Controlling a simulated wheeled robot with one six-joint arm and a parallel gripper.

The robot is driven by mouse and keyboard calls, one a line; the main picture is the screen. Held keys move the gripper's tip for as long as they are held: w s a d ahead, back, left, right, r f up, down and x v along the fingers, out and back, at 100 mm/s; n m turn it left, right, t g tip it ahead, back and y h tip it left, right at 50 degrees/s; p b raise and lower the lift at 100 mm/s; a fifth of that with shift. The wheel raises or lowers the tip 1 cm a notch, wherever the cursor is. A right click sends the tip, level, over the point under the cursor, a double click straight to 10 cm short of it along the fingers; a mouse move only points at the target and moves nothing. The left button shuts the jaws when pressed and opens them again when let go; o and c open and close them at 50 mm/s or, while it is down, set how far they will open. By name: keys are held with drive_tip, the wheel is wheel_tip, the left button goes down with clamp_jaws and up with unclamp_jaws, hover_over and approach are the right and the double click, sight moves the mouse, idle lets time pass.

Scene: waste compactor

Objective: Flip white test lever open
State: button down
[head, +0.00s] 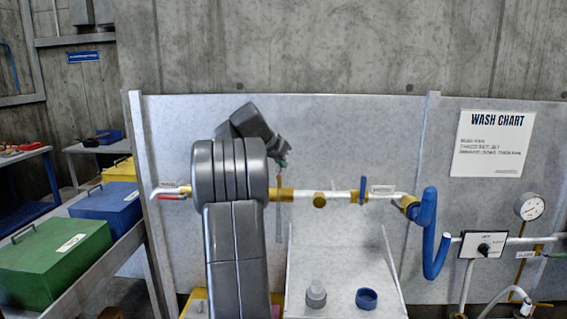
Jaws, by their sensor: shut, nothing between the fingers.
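A white pipe with brass fittings (340,194) runs across the grey back panel. My dark grey arm stands in front of its left half. My gripper (284,152) is above the pipe, just right of the arm's upper joint, and points down and to the right. It is shut with nothing held. A small green piece (281,163) shows right by the fingertips, with a thin brass-coloured upright piece below it. A narrow pale strip (279,222) hangs below the pipe there. I cannot tell for certain which part is the white test lever; my arm hides part of the pipe.
A blue handle (363,190) is on the pipe, and a blue hose (428,230) hangs at its right end. Below are a tray (335,255), a grey cap (316,294) and a blue cup (367,298). Right is a gauge (529,207); left, a green bin (55,262).

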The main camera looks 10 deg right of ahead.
drive_tip(key=shift+a+f, duration=0.1)
drive_tip(key=shift+a, duration=0.25)
idle(0.3)
drive_tip(key=shift+a+r, duration=0.1)
drive_tip(key=shift+r, duration=0.2)
drive_tip(key=b+v, duration=0.1)
drive_tip(key=v, duration=1.2)
drive_tip(key=shift+s+d+b, duration=0.25)
drive_tip(key=shift+s+b, duration=0.05)
drive_tip(key=shift+b, duration=0.05)
